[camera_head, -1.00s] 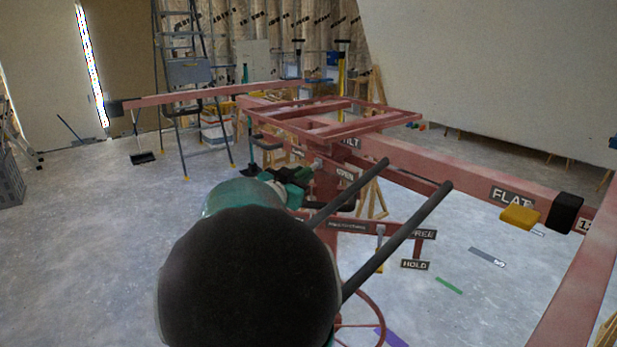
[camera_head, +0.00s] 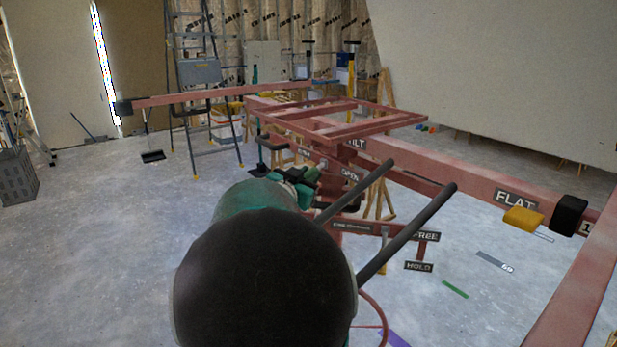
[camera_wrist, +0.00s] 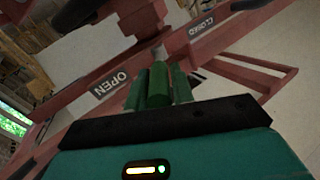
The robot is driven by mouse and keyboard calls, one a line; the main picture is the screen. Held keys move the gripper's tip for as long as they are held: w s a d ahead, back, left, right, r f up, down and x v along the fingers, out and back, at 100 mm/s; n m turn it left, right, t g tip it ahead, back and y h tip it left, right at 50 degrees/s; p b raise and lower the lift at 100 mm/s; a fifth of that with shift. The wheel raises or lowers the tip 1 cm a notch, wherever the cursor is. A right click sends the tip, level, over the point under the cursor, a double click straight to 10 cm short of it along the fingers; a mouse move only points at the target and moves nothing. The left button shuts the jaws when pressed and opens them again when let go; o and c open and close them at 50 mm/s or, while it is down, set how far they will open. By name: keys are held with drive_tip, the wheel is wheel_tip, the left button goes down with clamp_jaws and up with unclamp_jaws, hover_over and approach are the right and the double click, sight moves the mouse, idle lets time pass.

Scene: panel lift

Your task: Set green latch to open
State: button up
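The green latch shows in the wrist view as a green round handle (camera_wrist: 158,86), close in front of my gripper. Dark green fingers of my gripper (camera_wrist: 159,92) stand on both sides of it, very near its surface. Whether they press on it I cannot tell. The OPEN label (camera_wrist: 110,85) is left of the handle, and the CLOSED label (camera_wrist: 201,27) is at upper right. In the head view my gripper (camera_head: 300,182) is at the red frame, just left of the OPEN label (camera_head: 350,174). My dark arm hides much of the area below.
The red panel lift has a flat top cradle (camera_head: 340,122) above my gripper and a long beam with a FLAT label (camera_head: 515,199). A yellow block (camera_head: 523,219) sits at right. FREE (camera_head: 425,237) and HOLD (camera_head: 419,267) labels are lower down. Open floor lies at left.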

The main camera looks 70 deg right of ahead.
drive_tip(key=shift+o, duration=1.4)
drive_tip(key=a, duration=0.7)
drive_tip(key=shift+w+a, duration=0.25)
drive_tip(key=shift+w, duration=0.05)
